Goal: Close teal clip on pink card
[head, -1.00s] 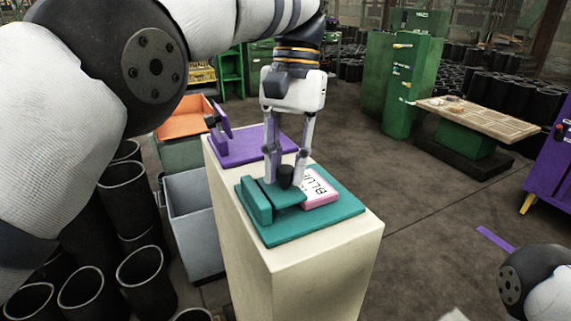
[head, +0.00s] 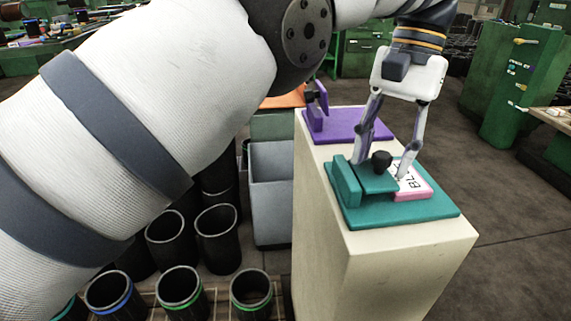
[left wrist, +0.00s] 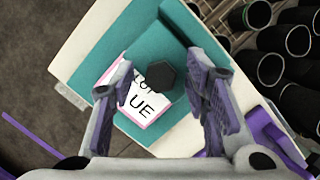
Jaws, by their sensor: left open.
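The teal clip's base (head: 440,207) lies on top of a pale pedestal. Its flat teal arm (head: 372,183) with a black knob (head: 381,160) looks folded down, reaching to the left edge of the pink card (head: 418,188). Whether it presses on the card cannot be told. The card lies flat on the base, white with dark letters. My left gripper (head: 381,168) is open, pointing down, its fingers on either side of the knob. In the left wrist view the knob (left wrist: 161,76) sits between the spread fingers, apart from both, with the card (left wrist: 145,108) partly covered. My right gripper is out of view.
A purple clip (head: 345,126) with a raised arm stands behind on the same pale pedestal (head: 335,225). A grey bin (head: 270,190) and several black tubes (head: 217,235) stand left of it. Green cabinets are behind; the floor to the right is clear.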

